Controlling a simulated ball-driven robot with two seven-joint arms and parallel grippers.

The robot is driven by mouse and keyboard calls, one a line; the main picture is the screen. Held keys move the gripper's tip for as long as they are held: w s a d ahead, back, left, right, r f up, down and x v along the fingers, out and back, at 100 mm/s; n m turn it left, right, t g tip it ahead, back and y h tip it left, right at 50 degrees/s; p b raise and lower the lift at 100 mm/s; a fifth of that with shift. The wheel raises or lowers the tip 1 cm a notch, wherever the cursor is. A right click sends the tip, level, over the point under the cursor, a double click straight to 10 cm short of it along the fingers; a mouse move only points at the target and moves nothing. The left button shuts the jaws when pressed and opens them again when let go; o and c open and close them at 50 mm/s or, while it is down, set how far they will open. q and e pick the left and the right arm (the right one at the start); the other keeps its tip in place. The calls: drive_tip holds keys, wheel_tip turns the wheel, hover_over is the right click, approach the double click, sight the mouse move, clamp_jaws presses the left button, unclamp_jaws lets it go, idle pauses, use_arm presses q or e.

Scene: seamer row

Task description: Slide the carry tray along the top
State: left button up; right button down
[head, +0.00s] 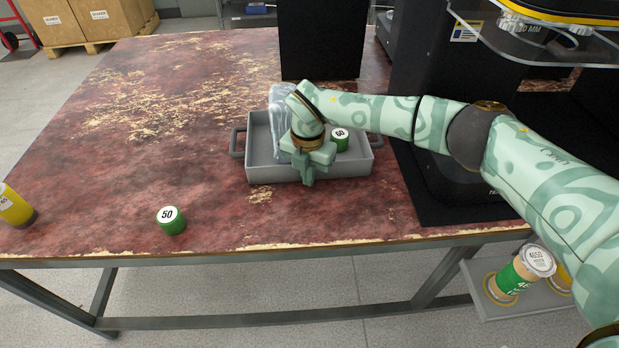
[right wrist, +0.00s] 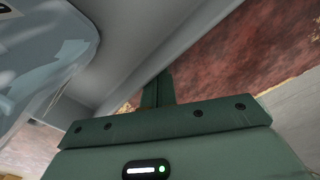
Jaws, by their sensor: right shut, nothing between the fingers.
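The grey carry tray (head: 262,172) sits on the worn red tabletop (head: 130,150), with a handle at each short end. In it are a clear plastic-looking item (head: 278,112) at the left and a green can marked 60 (head: 340,140) at the right. My right gripper (head: 308,180) is shut and empty, pointing down at the tray's near wall. In the right wrist view its fingers (right wrist: 157,90) are together beside the grey tray wall (right wrist: 180,60); I cannot tell whether they touch it. My left gripper is not in view.
A green can marked 50 (head: 172,220) stands near the front edge, left of the tray. A yellow can (head: 14,206) is at the far left. Black machinery (head: 440,180) stands right of the tray. The tabletop left of the tray is mostly clear.

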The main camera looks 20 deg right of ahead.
drive_tip(key=shift+w, duration=0.1)
drive_tip(key=w+b, duration=0.1)
drive_tip(key=w+d+b, duration=0.1)
drive_tip(key=shift+w+f, duration=0.2)
drive_tip(key=shift+w, duration=0.1)
drive_tip(key=shift+w+d+r+b, duration=0.1)
drive_tip(key=shift+w+b, duration=0.3)
drive_tip(key=shift+w, duration=0.05)
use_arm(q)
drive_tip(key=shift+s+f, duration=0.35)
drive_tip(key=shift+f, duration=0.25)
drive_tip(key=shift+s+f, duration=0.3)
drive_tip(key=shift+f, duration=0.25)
use_arm(e)
drive_tip(key=shift+w+r, duration=0.1)
